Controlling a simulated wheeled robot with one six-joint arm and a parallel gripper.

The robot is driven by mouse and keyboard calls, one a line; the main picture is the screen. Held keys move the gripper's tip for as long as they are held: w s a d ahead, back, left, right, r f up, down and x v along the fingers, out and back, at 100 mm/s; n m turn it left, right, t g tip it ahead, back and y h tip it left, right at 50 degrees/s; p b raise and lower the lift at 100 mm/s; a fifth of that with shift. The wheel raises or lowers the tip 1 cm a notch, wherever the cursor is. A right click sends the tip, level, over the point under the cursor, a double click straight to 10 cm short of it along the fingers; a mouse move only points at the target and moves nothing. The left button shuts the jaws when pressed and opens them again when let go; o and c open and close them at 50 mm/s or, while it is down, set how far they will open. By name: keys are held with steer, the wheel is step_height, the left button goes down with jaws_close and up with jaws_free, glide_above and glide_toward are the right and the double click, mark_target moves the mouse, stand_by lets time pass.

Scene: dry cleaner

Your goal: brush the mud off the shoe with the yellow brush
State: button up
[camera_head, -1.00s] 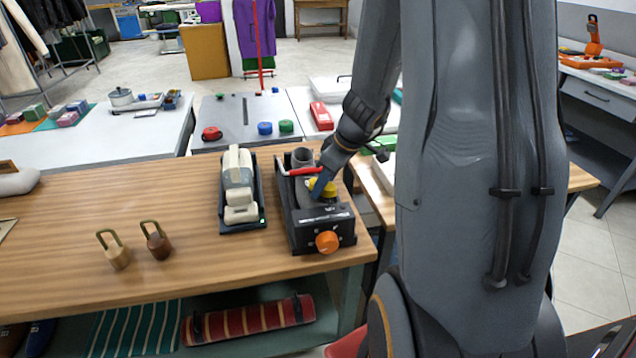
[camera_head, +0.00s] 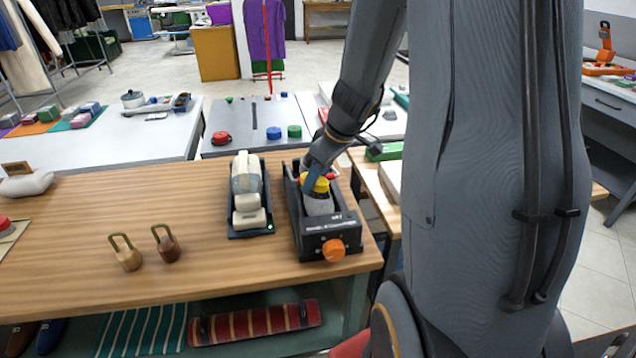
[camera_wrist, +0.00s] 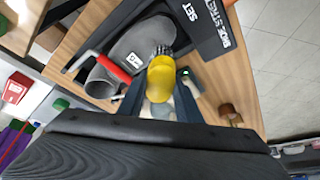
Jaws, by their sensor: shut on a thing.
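My gripper (camera_wrist: 160,100) is shut on the yellow brush (camera_wrist: 162,78), which also shows in the head view (camera_head: 320,185). The brush's dark bristles (camera_wrist: 162,50) point at the grey shoe (camera_wrist: 143,42) and appear to touch its upper. In the head view the shoe (camera_head: 318,206) sits in a black shoe stand (camera_head: 330,228) with an orange knob (camera_head: 333,250). My gripper and arm hide part of the shoe there. I cannot make out mud on the visible part of the shoe.
A black-based device with a cream top (camera_head: 247,197) stands just left of the stand. A red handle (camera_wrist: 113,68) lies across the stand's back. Two wooden lock-shaped pieces (camera_head: 127,258) (camera_head: 168,244) stand on the table (camera_head: 70,220). The table's left middle is clear.

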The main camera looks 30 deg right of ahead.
steer(key=shift+r+p, duration=0.8)
steer(key=shift+r, duration=0.7)
